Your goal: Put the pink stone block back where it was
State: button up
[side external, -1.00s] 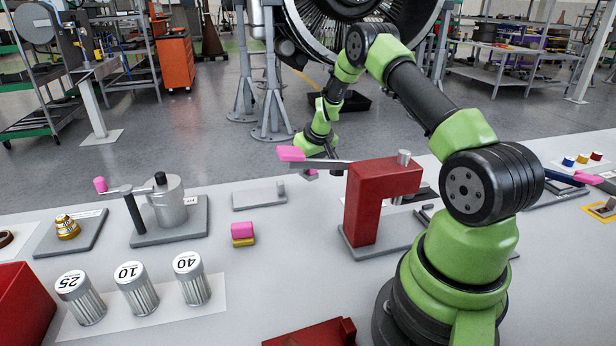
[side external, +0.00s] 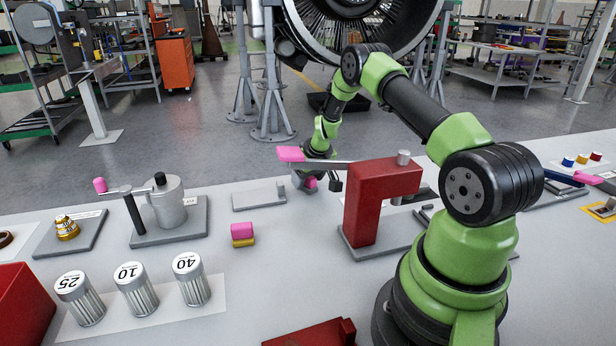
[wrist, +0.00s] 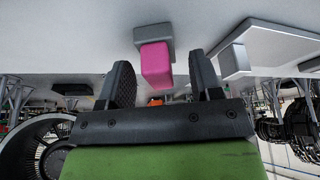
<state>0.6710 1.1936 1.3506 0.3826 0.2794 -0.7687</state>
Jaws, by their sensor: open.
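A small pink block (side external: 310,183) sits by my gripper at the far edge of the bench, partly hidden by the arm. In the wrist view the pink block (wrist: 156,64) rests against a small grey base (wrist: 154,34), ahead of and between the fingertips. My gripper (wrist: 163,78) is open, with a gap on both sides of the block and nothing gripped. In the side view my gripper (side external: 322,184) is low beside the block. Another pink block (side external: 242,229) lies on a yellow one (side external: 243,242) mid-bench. I cannot tell which is the stone.
A red press (side external: 370,200) with a pink-handled lever (side external: 291,154) stands close to my gripper. A grey plate with a peg (side external: 258,198) lies left of it. A grey cylinder with a crank (side external: 166,204) and several labelled canisters (side external: 136,290) stand further left.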

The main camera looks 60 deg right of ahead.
jog(key=v, duration=0.8)
jog(key=s+a+r+t+y, duration=0.1)
jog(key=a+r+t, duration=0.1)
jog(key=a+r, duration=1.35)
jog(key=s+a+r+y, duration=0.1)
jog(key=s+a+r, duration=0.1)
jog(key=s+a, duration=0.2)
jog(key=s+a+r+y, duration=0.1)
jog(key=s+a+r, duration=0.1)
jog(key=s+a, duration=0.2)
jog(key=s+a+r+t, duration=0.1)
jog(key=s+a+r, duration=0.2)
jog(key=s, duration=0.6)
jog(key=shift+a+n+y, duration=0.3)
jog(key=shift+a+y, duration=0.1)
jog(key=shift+a, duration=0.15)
jog(key=shift+s, duration=0.15)
